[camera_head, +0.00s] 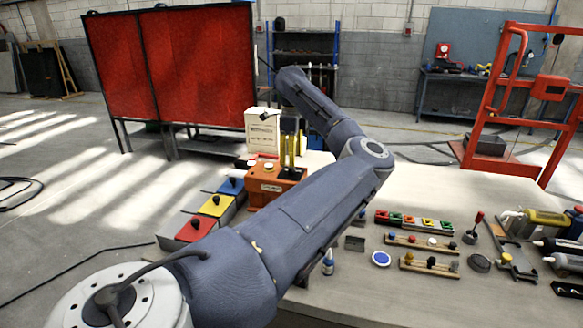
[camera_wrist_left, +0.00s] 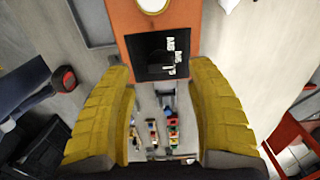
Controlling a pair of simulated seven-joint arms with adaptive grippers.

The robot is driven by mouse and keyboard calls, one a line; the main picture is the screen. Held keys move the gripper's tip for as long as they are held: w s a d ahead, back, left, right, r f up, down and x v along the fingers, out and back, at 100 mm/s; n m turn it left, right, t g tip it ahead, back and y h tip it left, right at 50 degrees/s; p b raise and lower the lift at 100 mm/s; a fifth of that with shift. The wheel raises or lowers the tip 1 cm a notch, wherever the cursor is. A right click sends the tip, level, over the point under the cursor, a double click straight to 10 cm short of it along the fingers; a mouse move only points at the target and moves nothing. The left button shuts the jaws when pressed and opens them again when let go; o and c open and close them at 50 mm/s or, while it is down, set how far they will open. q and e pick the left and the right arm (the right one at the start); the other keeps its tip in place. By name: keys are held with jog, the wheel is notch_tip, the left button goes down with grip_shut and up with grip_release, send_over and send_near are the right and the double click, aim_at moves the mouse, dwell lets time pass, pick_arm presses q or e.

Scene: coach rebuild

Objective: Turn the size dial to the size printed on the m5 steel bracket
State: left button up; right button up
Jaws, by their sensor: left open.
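The orange box (camera_wrist_left: 191,14) there has a black recessed panel (camera_wrist_left: 140,58) with small white labels. A dark shape in that panel may be the size dial, but I cannot tell clearly. I cannot pick out the m5 steel bracket among the small table items. My right gripper is out of view.
Red, yellow and blue bins (camera_head: 214,207) stand left of the orange box. A cream carton (camera_head: 262,130) stands behind it. A colored parts tray (camera_head: 414,222), a blue disc (camera_head: 381,259) and a small bottle (camera_head: 328,262) are on the table. My left arm hides its near left part.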

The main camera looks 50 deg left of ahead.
aim_at(291, 169)
pick_arm(q)
jog(key=shift+f, duration=1.9)
jog(key=shift+c, duration=0.5)
grip_shut()
